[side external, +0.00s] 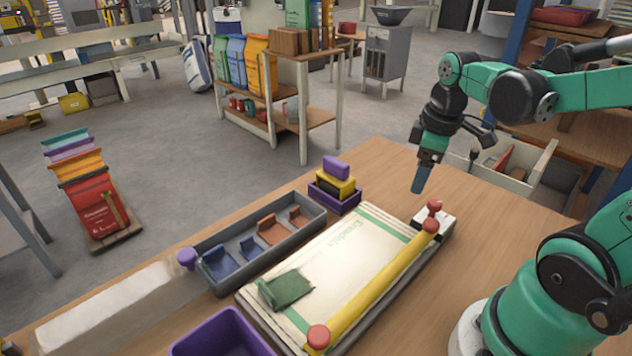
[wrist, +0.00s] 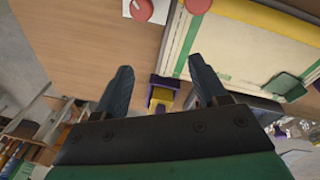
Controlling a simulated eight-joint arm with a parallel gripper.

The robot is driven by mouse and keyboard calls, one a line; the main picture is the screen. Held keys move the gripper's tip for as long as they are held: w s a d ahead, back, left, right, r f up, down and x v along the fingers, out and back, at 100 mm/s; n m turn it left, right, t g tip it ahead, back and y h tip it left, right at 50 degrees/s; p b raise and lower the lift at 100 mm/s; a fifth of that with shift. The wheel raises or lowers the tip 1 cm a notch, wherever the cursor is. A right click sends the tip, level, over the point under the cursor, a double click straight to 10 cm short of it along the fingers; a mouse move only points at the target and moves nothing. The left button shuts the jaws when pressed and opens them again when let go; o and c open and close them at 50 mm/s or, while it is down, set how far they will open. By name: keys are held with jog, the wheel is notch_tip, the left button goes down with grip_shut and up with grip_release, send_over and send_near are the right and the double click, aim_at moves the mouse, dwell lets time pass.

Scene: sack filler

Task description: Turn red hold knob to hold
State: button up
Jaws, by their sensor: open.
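The red hold knob (side external: 434,206) sits on a small white plate (side external: 446,219) at the far right end of the workpiece. In the wrist view the red knob (wrist: 140,8) shows at the top edge, partly cut off, on its white plate (wrist: 159,13). My gripper (side external: 421,183) hangs above the table, just behind and above the knob, apart from it. In the wrist view its two dark fingers (wrist: 160,70) are spread with nothing between them.
A yellow bar (side external: 385,285) with red end caps lies along a cream sack panel (side external: 340,255) beside the knob. A purple tray (side external: 338,198) with stacked blocks and a grey bin (side external: 262,240) stand left. Bare table lies right of the plate.

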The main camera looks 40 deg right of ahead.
aim_at(435, 202)
jog(key=d, duration=0.1)
jog(key=s+d+g, duration=0.1)
jog(key=s+d+n, duration=0.1)
jog(key=shift+f+y, duration=0.3)
jog(key=shift+f, duration=0.05)
jog(key=shift+s+d+f+n+g, duration=0.15)
jog(key=shift+s+d+n+g, duration=0.05)
jog(key=shift+n+g, duration=0.1)
jog(key=shift+f, duration=2.65)
jog(key=shift+c, duration=0.2)
grip_shut()
